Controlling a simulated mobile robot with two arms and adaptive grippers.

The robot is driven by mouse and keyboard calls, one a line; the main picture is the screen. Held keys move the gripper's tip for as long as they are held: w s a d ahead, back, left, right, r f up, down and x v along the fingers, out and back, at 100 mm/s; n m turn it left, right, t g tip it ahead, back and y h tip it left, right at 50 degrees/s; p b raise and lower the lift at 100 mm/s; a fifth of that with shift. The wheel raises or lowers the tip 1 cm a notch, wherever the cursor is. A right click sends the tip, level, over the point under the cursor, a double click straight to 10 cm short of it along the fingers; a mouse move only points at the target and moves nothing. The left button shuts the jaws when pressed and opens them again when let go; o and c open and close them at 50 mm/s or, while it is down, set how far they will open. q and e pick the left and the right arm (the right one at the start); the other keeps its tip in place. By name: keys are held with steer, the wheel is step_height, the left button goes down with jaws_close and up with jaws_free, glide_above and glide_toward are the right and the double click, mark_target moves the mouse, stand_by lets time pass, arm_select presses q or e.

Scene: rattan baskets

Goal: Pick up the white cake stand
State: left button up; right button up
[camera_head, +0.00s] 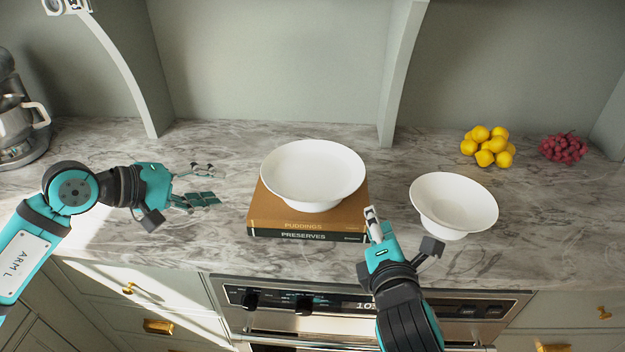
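Two white dishes stand on the counter, and I cannot tell for certain which one is the cake stand. A wide, shallow white dish (313,172) sits on two stacked books (305,226). A second white dish (453,202), deeper and on a narrow foot, stands on the counter to the right. Both look empty. My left gripper (212,183) is open and empty, left of the books and apart from them. My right gripper (371,214) is by the books' right front corner, between the two dishes. It is seen nearly edge-on, so its finger gap is hidden.
Yellow lemons (489,147) and red grapes (563,148) lie at the back right. A metal mixer (18,120) stands at the far left. An oven (375,305) is below the counter's front edge. A shelf bracket (398,75) comes down behind the dishes.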

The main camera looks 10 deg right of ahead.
arm_select(q)
steer(key=shift+a, duration=0.2)
arm_select(e)
steer(key=shift+r, duration=0.2)
arm_select(q)
steer(key=x, duration=1.7)
steer(key=shift+w+f, duration=0.15)
steer(key=shift+f, duration=0.15)
arm_select(e)
glide_toward(363, 177)
steer(key=x, duration=1)
steer(key=shift+f, duration=0.1)
arm_select(q)
steer(key=c, duration=0.7)
arm_select(e)
jaws_close()
arm_select(q)
jaws_close()
